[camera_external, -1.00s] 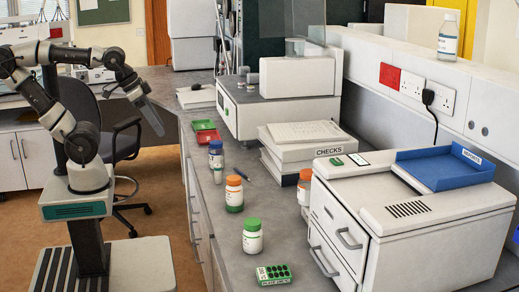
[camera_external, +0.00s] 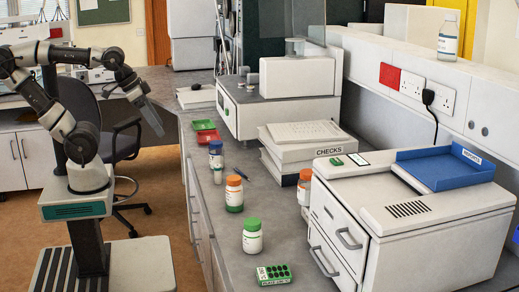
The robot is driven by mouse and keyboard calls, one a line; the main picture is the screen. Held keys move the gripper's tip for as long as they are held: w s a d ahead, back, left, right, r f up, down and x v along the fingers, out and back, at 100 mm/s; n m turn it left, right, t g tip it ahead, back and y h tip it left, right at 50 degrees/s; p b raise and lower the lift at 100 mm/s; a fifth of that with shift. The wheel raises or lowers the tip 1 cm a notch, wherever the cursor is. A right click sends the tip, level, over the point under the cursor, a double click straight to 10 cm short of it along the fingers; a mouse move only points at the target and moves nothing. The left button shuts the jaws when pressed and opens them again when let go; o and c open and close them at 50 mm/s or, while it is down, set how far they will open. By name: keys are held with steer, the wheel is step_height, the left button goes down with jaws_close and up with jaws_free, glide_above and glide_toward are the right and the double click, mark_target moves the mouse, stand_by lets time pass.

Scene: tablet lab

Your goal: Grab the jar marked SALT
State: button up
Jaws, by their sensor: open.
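Several capped jars stand upright on the grey bench, but no label can be read as SALT at this size. They are a green-capped white jar (camera_external: 252,238), an orange-capped jar (camera_external: 234,196) behind it, a blue-capped jar (camera_external: 216,155) farther back, and another orange-capped jar (camera_external: 304,188) partly hidden by the white drawer unit. A white-capped jar (camera_external: 447,42) stands on the high ledge. My gripper (camera_external: 152,118) is open and empty, raised left of the bench, apart from all the jars.
The white drawer unit (camera_external: 410,230) carries a blue tray (camera_external: 440,170). White boxes marked CHECKS (camera_external: 312,153) stand behind it. A green pill pack (camera_external: 273,274) lies at the bench front, and red and green trays (camera_external: 206,136) lie farther back. A chair (camera_external: 118,140) stands behind my arm.

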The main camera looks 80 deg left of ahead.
steer(key=w+a+r+g, duration=0.25)
steer(key=w+a, duration=0.25)
steer(key=w, duration=0.4)
steer(key=g+p, duration=0.1)
steer(key=g, duration=0.2)
glide_above(216, 142)
step_height(216, 142, down, 8)
step_height(216, 142, down, 12)
steer(key=shift+d+r+b, duration=0.1)
steer(key=shift+r+b, duration=0.15)
steer(key=shift+b, duration=0.15)
steer(key=shift+f, duration=2.75)
